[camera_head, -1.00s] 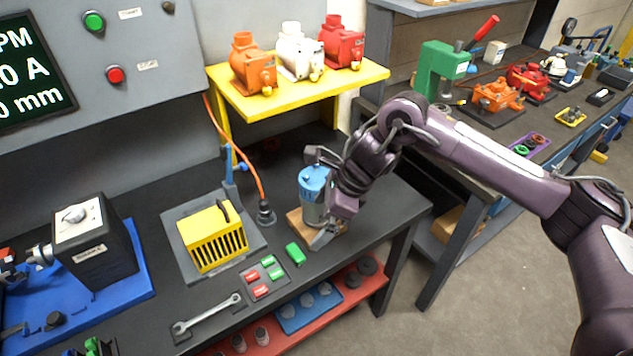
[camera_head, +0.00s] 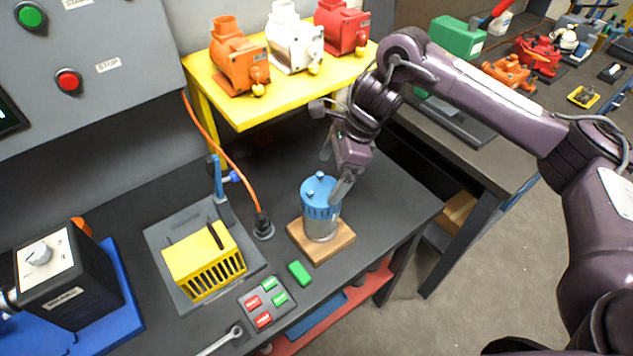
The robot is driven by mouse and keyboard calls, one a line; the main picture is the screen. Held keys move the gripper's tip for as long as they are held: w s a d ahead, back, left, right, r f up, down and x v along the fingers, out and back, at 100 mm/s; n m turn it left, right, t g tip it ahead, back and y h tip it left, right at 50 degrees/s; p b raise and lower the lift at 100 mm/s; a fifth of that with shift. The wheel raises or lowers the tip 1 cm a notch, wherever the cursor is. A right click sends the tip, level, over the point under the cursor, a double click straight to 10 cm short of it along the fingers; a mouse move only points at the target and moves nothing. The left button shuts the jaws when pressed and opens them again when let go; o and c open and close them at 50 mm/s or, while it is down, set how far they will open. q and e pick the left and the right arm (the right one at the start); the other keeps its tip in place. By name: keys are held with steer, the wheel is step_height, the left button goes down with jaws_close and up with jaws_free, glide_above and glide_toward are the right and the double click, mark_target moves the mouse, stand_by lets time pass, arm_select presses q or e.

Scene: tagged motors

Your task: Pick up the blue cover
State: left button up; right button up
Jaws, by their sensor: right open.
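The blue cover (camera_head: 319,196) sits on top of a grey cylindrical motor body (camera_head: 320,230), which stands upright on a square wooden base (camera_head: 337,241) on the dark workbench. My right gripper (camera_head: 335,172) is open just above and behind the right side of the blue cover. One finger comes down beside the cover's right edge, and the other is farther back. I cannot tell whether the near finger touches the cover. My left gripper is not in view.
A yellow slotted box (camera_head: 205,262) on a grey plate stands left, with an orange cable (camera_head: 218,150) behind it. A green block (camera_head: 300,273) and a button panel (camera_head: 267,301) lie in front. A yellow shelf (camera_head: 300,88) holding orange, white and red pumps stands behind.

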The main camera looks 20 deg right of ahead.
mark_target(322, 190)
steer(key=shift+s+a+f, duration=0.1)
steer(key=shift+a+f, duration=0.15)
steer(key=shift+f, duration=0.25)
steer(key=shift+s+a+f+p, duration=0.35)
steer(key=shift+s+f+p, duration=0.2)
steer(key=shift+p, duration=0.25)
steer(key=p+x, duration=0.2)
steer(key=x, duration=0.1)
steer(key=shift+w+f, duration=0.35)
steer(key=shift+w, duration=0.05)
steer(key=shift+f, duration=0.25)
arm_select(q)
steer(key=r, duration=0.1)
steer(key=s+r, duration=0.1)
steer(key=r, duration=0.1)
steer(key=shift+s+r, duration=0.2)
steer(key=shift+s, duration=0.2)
arm_select(e)
steer(key=c, duration=1.1)
